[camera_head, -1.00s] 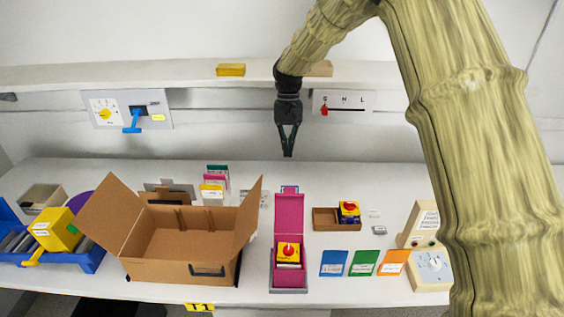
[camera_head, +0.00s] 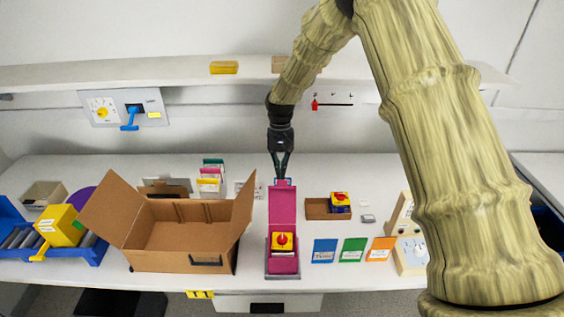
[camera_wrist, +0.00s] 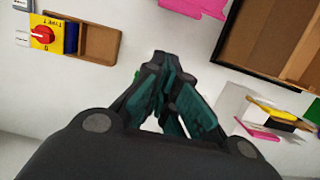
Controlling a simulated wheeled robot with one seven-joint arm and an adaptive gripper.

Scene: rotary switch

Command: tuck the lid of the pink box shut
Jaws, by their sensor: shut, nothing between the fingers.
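The pink box (camera_head: 283,265) stands near the table's front edge, with a yellow switch with a red knob (camera_head: 282,241) inside it. Its pink lid (camera_head: 282,207) is open and extends from the back of the box. My gripper (camera_head: 281,178) is shut and empty, pointing down at the lid's far end in the head view. I cannot tell whether it touches the lid. In the wrist view the shut fingers (camera_wrist: 160,62) are in the middle, and a pink edge (camera_wrist: 195,7), apparently the lid, shows at the top, apart from them.
An open cardboard box (camera_head: 165,262) stands left of the pink box, its right flap close by. To the right are a small brown tray (camera_head: 317,209) with another switch and several coloured cards (camera_head: 353,250). Upright folders (camera_head: 210,178) stand behind, left of my gripper.

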